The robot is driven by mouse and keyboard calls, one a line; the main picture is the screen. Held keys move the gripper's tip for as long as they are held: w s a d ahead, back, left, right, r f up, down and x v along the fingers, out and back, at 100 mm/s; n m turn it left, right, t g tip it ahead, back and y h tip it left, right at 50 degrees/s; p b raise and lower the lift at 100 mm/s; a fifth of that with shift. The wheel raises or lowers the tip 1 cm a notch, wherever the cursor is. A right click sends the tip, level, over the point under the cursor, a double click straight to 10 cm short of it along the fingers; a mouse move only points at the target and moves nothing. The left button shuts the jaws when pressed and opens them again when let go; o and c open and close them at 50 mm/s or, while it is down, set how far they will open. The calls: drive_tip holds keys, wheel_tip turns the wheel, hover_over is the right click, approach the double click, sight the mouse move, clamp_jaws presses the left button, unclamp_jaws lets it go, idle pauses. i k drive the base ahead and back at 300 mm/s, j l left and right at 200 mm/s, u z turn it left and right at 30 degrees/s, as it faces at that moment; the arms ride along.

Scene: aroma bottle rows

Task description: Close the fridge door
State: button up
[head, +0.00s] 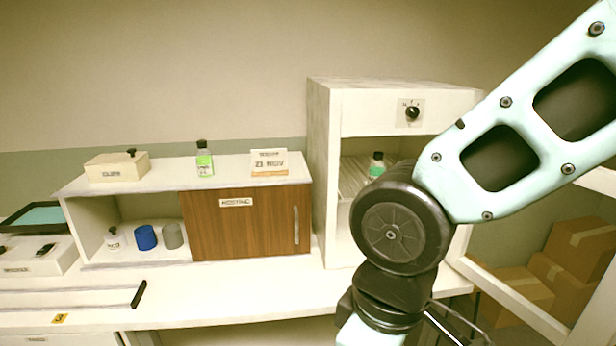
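The fridge (322,165) is a white cabinet with a dark dial on its top panel, standing on the counter right of centre. Its front is open, showing a wire shelf and a green-labelled bottle (376,165) inside. The fridge door (512,300) appears as a pale frame with a see-through pane, swung open to the right. My arm crosses in front of the fridge and hides part of its opening and the hinge side. My gripper is not visible; the arm runs out of the bottom edge of the head view.
A low cabinet with a brown sliding front (245,230) stands left of the fridge, with a green bottle (204,162), a box (117,168) and a date card (268,165) on top. Cardboard boxes (575,255) show behind the door. The counter front (230,290) is mostly clear.

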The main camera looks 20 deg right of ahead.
sight(595, 326)
drive_tip(key=k+l+u, duration=0.15)
drive_tip(key=l, duration=0.3)
drive_tip(key=k+l+u, duration=0.15)
drive_tip(key=l, duration=0.35)
drive_tip(key=k+l+u, duration=0.1)
drive_tip(key=l, duration=0.3)
drive_tip(key=k+l+u, duration=0.15)
drive_tip(key=l, duration=0.3)
drive_tip(key=k+l+u, duration=0.15)
drive_tip(key=k+l, duration=0.15)
drive_tip(key=k+l+u, duration=0.15)
drive_tip(key=l, duration=0.3)
drive_tip(key=k+l+u, duration=0.1)
drive_tip(key=l, duration=0.75)
drive_tip(key=k+l+u, duration=0.15)
drive_tip(key=l, duration=0.3)
drive_tip(key=k+l, duration=0.1)
drive_tip(key=l, duration=0.3)
drive_tip(key=k+l+u, duration=0.15)
drive_tip(key=l, duration=0.3)
